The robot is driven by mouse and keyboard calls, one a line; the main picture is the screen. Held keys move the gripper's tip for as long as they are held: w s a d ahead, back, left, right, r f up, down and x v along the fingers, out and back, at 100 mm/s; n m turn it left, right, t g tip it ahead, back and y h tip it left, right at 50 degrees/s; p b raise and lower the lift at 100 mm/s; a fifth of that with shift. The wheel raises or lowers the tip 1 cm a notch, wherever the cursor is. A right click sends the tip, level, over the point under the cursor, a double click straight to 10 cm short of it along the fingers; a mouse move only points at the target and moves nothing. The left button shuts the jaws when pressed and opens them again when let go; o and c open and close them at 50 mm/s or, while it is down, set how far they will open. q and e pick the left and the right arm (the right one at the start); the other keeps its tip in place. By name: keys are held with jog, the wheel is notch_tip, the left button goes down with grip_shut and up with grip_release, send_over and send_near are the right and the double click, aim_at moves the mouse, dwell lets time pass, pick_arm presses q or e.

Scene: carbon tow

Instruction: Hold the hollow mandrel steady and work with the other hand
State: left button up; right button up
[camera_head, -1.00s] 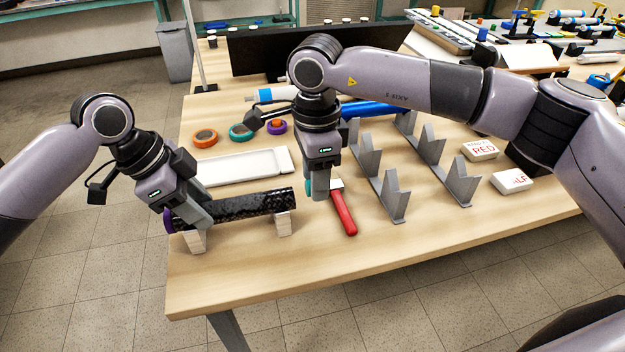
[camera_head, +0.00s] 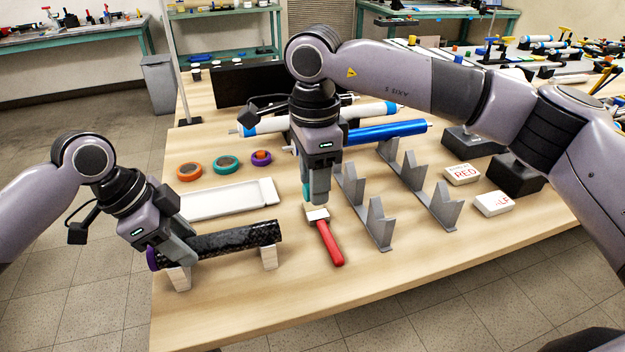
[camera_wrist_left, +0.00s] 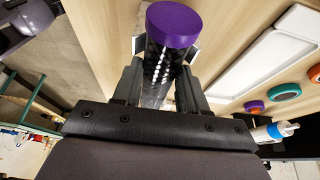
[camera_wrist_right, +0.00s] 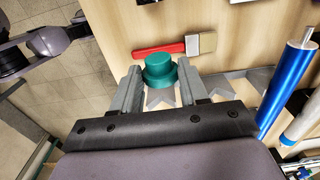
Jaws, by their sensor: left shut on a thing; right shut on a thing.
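The hollow mandrel (camera_head: 235,236) is a black, carbon-patterned tube lying across two pale support blocks (camera_head: 268,257) near the table's left front. Its left end has a purple cap (camera_head: 152,259), which also shows in the left wrist view (camera_wrist_left: 173,24). My left gripper (camera_head: 178,250) is shut around the mandrel beside this cap. The mandrel's right end faces away, so its opening is hidden. My right gripper (camera_head: 317,190) is shut on a stepped teal plug (camera_wrist_right: 160,72), held above the table near the brush head, to the right of the mandrel.
A red-handled brush (camera_head: 328,242) lies below my right gripper. Grey V-notched stands (camera_head: 372,215) are to its right. A white tray (camera_head: 220,200) lies behind the mandrel, with orange, teal and purple rings (camera_head: 188,172) beyond. Blue and white rollers (camera_head: 388,132) lie behind. The front table strip is clear.

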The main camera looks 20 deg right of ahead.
pick_arm(q)
jog(key=o, duration=0.8)
jog(key=shift+s+f, duration=0.15)
jog(key=shift+f, duration=0.15)
jog(key=shift+r, duration=0.15)
jog(key=shift+r, duration=0.85)
jog(key=o, duration=0.8)
jog(key=shift+o, duration=0.2)
jog(key=shift+v, duration=4)
